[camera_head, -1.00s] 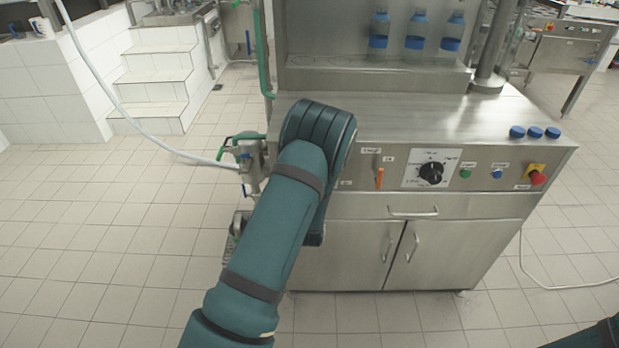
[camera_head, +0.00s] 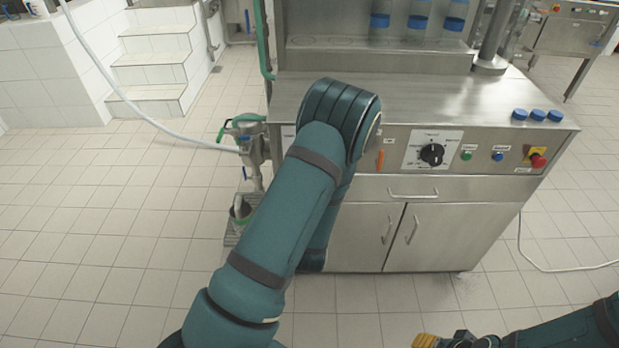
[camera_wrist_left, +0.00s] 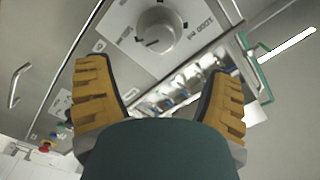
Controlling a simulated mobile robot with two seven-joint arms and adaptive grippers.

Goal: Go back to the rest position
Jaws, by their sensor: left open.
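My left arm reaches in from the lower left of the head view, and its gripper is hidden there behind the arm. In the left wrist view the left gripper (camera_wrist_left: 157,82) is open, with yellow-brown finger pads apart and nothing between them. A panel with a round knob (camera_wrist_left: 158,27) shows beyond the fingertips. My right arm enters at the lower right of the head view. A yellow part of its gripper (camera_head: 428,341) shows at the bottom edge, mostly cut off, so its opening cannot be told.
The steel filling machine (camera_head: 455,225) stands ahead, its control dial (camera_head: 431,154) right of my left arm. Three blue caps (camera_head: 537,115) lie on its top. A white hose (camera_head: 150,120) hangs at left.

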